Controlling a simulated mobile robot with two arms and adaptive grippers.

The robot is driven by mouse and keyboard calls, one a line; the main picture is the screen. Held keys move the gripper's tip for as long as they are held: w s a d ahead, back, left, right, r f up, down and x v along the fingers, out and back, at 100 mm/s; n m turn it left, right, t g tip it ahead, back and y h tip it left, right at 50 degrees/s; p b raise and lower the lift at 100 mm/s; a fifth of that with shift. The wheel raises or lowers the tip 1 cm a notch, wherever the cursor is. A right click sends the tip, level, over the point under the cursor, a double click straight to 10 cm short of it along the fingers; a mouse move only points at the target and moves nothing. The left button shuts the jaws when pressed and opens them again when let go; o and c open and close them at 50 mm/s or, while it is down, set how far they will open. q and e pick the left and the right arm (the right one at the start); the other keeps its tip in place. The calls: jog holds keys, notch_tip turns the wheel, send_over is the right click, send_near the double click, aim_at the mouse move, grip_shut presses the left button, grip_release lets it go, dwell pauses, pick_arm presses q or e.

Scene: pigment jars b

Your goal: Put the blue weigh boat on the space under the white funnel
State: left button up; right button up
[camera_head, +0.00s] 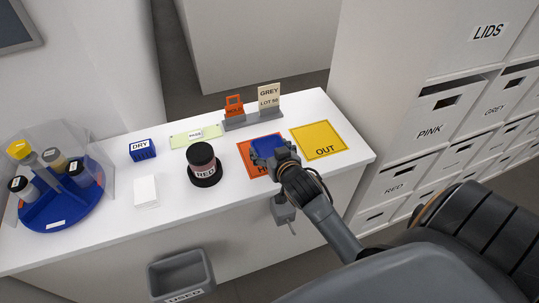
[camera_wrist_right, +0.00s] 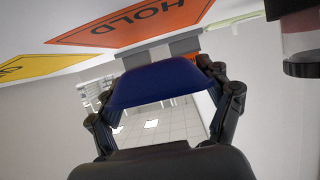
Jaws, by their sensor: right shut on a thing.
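The blue weigh boat (camera_head: 264,145) is in my right gripper (camera_head: 277,160), over the orange HOLD mat (camera_head: 247,160) in the head view. In the right wrist view the boat (camera_wrist_right: 160,86) spans between the two fingers of the gripper (camera_wrist_right: 165,95), which is shut on it. It appears held above the table, apart from the mat; the exact height is hard to tell. The mat's middle is partly hidden by the boat and gripper. I cannot make out a white funnel in either view. My left gripper is not in view.
A RED jar (camera_head: 202,163) stands left of the HOLD mat, and a yellow OUT mat (camera_head: 319,140) lies right. Behind are sign stands (camera_head: 252,118). Further left are a blue DRY box (camera_head: 142,150), a white block (camera_head: 146,191) and a blue carousel (camera_head: 62,208) with jars.

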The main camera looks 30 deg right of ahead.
jog(key=shift+w+d+f, duration=0.15)
jog(key=shift+w+f, duration=0.05)
jog(key=shift+f, duration=1.75)
jog(key=o, duration=0.7)
jog(key=shift+f, duration=0.1)
jog(key=shift+o, duration=0.2)
